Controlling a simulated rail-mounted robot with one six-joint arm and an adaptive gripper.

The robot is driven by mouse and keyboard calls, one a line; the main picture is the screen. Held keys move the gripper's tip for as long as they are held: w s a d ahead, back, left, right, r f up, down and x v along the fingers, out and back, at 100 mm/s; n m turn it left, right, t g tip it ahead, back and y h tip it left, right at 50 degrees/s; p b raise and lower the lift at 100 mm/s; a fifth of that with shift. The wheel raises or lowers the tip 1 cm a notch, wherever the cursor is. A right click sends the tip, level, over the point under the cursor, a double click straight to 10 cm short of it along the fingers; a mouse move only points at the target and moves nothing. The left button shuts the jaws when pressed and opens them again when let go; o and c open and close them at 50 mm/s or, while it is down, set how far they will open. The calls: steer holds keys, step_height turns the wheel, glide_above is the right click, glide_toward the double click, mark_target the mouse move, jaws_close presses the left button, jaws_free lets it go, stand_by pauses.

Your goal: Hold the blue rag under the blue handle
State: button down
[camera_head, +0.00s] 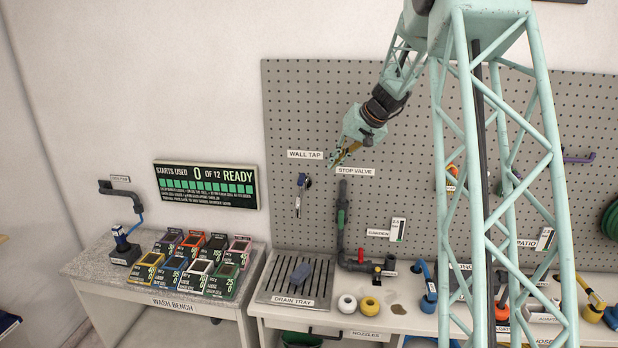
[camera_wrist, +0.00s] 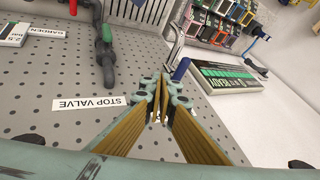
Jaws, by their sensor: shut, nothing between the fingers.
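The wall tap (camera_head: 299,200) is a chrome spout on the pegboard with a small blue handle (camera_head: 308,183) at its top. In the wrist view the blue handle (camera_wrist: 181,68) shows just beyond my fingertips, a little to their right, apart from them. My gripper (camera_head: 338,161) is shut and empty, up and to the right of the tap. Its closed fingertips (camera_wrist: 158,118) also show in the wrist view.
The stop valve pipe (camera_head: 342,220) with a green grip runs down the pegboard right of the tap. A wash bench (camera_head: 195,285) with several coloured boxes stands left. White and yellow nozzle rings (camera_head: 369,306) sit right of the tray. The scoreboard (camera_head: 206,184) hangs left.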

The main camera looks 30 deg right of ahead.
mark_target(301, 179)
steer(key=w+a+f+p, duration=0.1)
steer(key=w+a+f, duration=0.4)
steer(key=w+f, duration=0.2)
steer(key=shift+w+a+f, duration=0.25)
steer(key=shift+w+f, duration=0.15)
steer(key=shift+f, duration=0.1)
stand_by(0.6)
steer(key=shift+a, duration=0.25)
steer(key=shift+w+a+b, duration=0.1)
steer(key=shift+a+b, duration=0.05)
steer(key=shift+b, duration=0.3)
stand_by(0.4)
